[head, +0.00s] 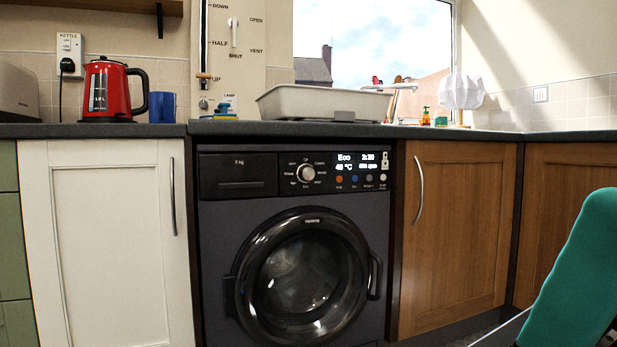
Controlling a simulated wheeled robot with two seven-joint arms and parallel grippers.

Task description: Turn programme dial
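The programme dial (306,173) is a round silver knob on the upper front panel of a dark washing machine (212,240). Small white programme labels ring the dial. To its right a lit display (362,162) reads "Eco", "40 °C" and a time, with several small round buttons (354,180) below it. To its left is the closed detergent drawer (238,176). The round glass door (303,275) below looks shut. Neither of my grippers shows in the head view, and nothing touches the dial.
A white cupboard (110,245) stands left of the machine and a brown wooden one (455,230) right. A green padded object (578,270) juts in at lower right. The worktop above holds a red kettle (106,92), a blue mug (162,107) and a pale basin (320,103). The dial's front is unobstructed.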

